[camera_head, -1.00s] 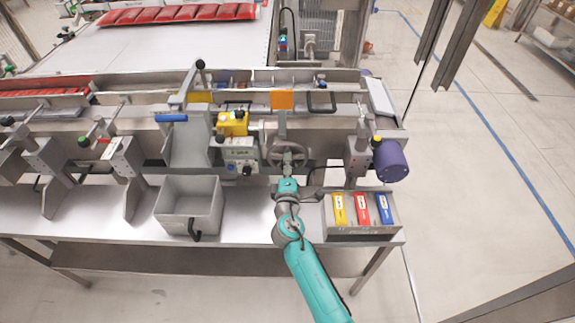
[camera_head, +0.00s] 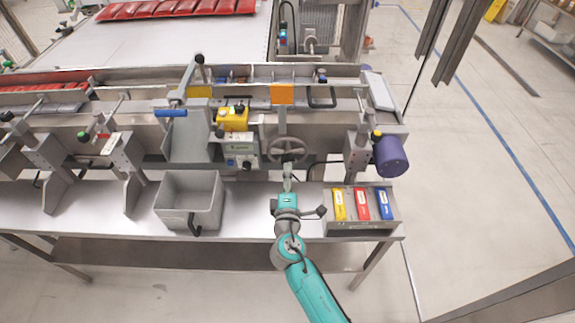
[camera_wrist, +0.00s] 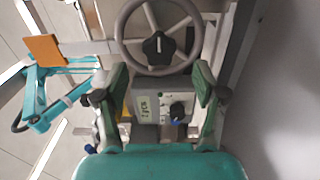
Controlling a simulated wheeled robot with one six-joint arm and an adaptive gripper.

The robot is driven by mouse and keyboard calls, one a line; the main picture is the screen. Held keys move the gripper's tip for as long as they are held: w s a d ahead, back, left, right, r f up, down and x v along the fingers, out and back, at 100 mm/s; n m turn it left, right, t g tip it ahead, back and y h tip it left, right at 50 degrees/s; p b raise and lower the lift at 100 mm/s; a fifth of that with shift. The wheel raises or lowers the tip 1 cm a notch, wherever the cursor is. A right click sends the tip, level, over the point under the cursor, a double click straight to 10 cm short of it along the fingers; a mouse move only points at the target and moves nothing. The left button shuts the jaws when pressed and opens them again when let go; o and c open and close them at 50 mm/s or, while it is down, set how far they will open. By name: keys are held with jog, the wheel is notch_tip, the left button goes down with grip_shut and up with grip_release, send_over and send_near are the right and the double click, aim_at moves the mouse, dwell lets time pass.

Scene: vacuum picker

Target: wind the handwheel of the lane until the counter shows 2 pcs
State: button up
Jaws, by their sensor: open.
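The grey spoked handwheel (camera_head: 288,149) stands on the front of the lane, below an orange plate. In the wrist view the handwheel (camera_wrist: 158,47) shows its dark hub and rim at the top. My gripper (camera_head: 288,169) is in front of and just below the wheel. In the wrist view my gripper (camera_wrist: 160,72) has its two green fingers spread wide with nothing between them. The counter box (camera_head: 240,149) is left of the wheel. Its small lit display (camera_wrist: 150,106) and black knob (camera_wrist: 179,110) appear between the fingers; I cannot read the figure surely.
A yellow box (camera_head: 232,119) sits above the counter box. A grey bin (camera_head: 190,202) stands on the bench to the left. A tray (camera_head: 360,226) with yellow, red and blue packs is to the right. A purple motor (camera_head: 391,157) juts out at the lane's right end.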

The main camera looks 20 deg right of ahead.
jog(key=v, duration=0.5)
jog(key=shift+s, duration=0.1)
dwell(0.4)
jog(key=s+d+f+m+g+y, duration=0.1)
jog(key=s+f+m+y, duration=0.2)
jog(key=s, duration=0.8)
jog(key=s+d+f+m+g+y, duration=0.15)
jog(key=s+f, duration=0.35)
jog(key=s, duration=0.7)
jog(key=s+r+m, duration=0.5)
jog(key=s+r, duration=0.1)
jog(key=s, duration=0.3)
jog(key=s+d+r+m+y, duration=0.1)
jog(key=s+r+m, duration=0.4)
jog(key=s, duration=0.5)
notch_tip(320, 180, up, 2)
jog(key=shift+s+r, duration=0.1)
jog(key=shift+s, duration=0.2)
